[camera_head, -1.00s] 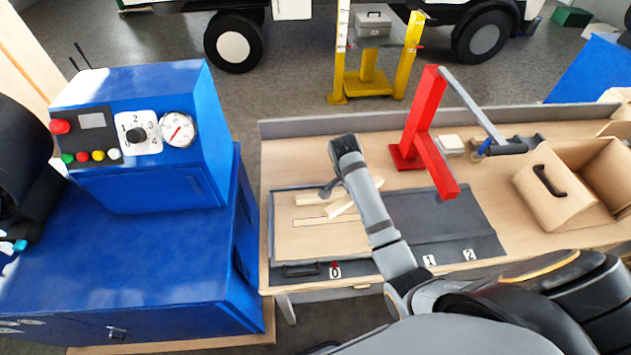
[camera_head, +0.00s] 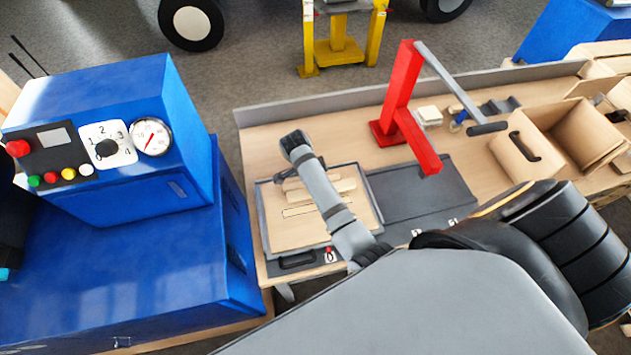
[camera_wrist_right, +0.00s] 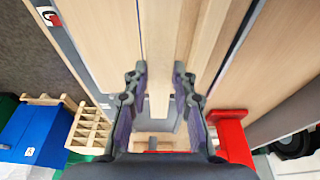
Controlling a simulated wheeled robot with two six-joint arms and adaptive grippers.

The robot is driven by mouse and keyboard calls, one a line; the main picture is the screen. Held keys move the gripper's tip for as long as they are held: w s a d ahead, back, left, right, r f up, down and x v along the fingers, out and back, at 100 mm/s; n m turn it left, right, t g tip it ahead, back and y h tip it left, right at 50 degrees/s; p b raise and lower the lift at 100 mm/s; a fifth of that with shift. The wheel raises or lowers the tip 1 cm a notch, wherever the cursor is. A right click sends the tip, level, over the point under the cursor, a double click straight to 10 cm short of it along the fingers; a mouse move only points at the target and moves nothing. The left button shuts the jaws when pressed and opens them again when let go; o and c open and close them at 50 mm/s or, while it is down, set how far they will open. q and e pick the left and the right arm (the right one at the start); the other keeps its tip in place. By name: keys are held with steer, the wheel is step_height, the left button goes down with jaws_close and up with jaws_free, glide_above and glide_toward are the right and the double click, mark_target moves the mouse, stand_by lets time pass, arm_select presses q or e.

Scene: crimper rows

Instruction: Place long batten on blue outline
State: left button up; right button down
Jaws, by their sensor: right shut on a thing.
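Pale wooden battens lie or hang over the tray (camera_head: 264,225) in the head view, partly behind my right arm; one batten end (camera_head: 346,185) shows right of the arm. In the right wrist view a pale batten (camera_wrist_right: 159,88) runs between the two fingers of my right gripper (camera_wrist_right: 159,95), which is shut on it. I cannot tell its full length. A thin rectangular outline (camera_head: 298,211) shows on the tray's board; I cannot make out a blue colour.
A red lever press (camera_head: 402,95) stands behind the dark mat (camera_head: 425,190), right of the tray. A cardboard box (camera_head: 523,150) stands at the bench's right. A blue machine (camera_head: 115,130) stands left of the bench, close to the tray.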

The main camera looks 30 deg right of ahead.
steer(key=shift+s+a+f+b, duration=0.15)
steer(key=shift+s+a+f, duration=0.1)
steer(key=shift+f, duration=0.15)
steer(key=shift+s+a+f+b, duration=0.1)
steer(key=shift+a+f+b, duration=0.1)
steer(key=shift+f, duration=0.35)
steer(key=shift+s, duration=0.1)
steer(key=shift+a+f, duration=0.1)
steer(key=shift+f, duration=0.05)
steer(key=f+b, duration=0.2)
steer(key=b, duration=0.1)
steer(key=f+b, duration=0.2)
steer(key=shift+s+a, duration=0.25)
steer(key=shift+a, duration=0.1)
steer(key=shift+r, duration=0.25)
steer(key=c, duration=1.1)
jaws_free()
steer(key=shift+f, duration=0.1)
